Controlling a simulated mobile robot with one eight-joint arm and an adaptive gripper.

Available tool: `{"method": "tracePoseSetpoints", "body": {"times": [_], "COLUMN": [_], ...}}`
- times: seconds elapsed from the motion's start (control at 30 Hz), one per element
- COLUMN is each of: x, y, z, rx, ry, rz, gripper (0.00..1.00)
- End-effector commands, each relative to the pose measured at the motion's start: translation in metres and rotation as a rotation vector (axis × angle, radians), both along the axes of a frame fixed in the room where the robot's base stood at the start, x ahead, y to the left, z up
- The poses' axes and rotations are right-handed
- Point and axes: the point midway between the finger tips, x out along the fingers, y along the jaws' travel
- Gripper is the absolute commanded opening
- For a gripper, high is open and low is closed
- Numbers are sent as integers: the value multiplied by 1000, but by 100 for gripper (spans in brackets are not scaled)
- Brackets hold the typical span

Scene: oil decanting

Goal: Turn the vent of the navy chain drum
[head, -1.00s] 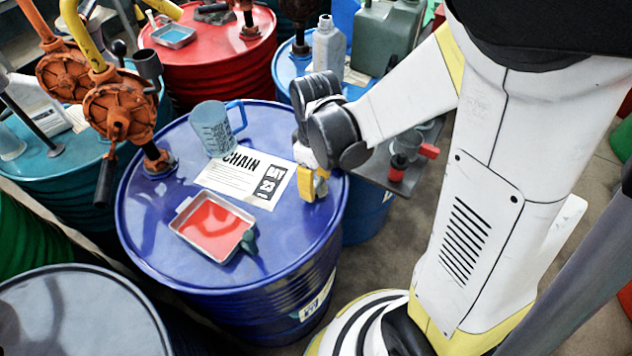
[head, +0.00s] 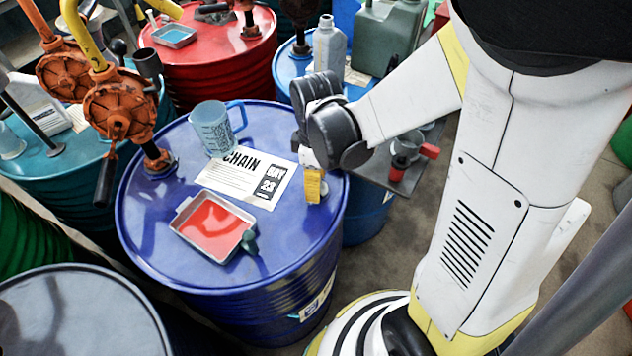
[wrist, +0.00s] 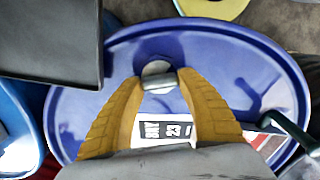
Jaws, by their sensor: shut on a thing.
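The navy chain drum (head: 290,245) stands in the middle of the head view, with a white CHAIN label (head: 228,180) on its lid. My gripper (head: 314,197) points down at the right part of the lid, near the rim. In the wrist view my gripper's yellow fingers (wrist: 158,84) close in on both sides of the vent (wrist: 157,70), a small grey metal fitting with a raised bar. The fingers are shut on its bar. In the head view the fingers hide most of the vent.
On the lid are a blue measuring jug (head: 212,130), a tray of red liquid (head: 212,227), a small dark green object (head: 250,242) beside it and an orange rotary pump (head: 120,112). Other drums crowd the left and back.

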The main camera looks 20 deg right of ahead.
Motion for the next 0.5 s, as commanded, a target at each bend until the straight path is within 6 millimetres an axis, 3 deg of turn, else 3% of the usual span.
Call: {"method": "tracePoseSetpoints", "body": {"times": [0.13,0.17,0.2,0.5], "x": [0,0,0,0], "y": [0,0,0,0], "z": [0,0,0,0], "rx": [1,1,1,0], "ry": [1,1,1,0], "rz": [0,0,0,-1], "gripper": [15,54,66,68]}}
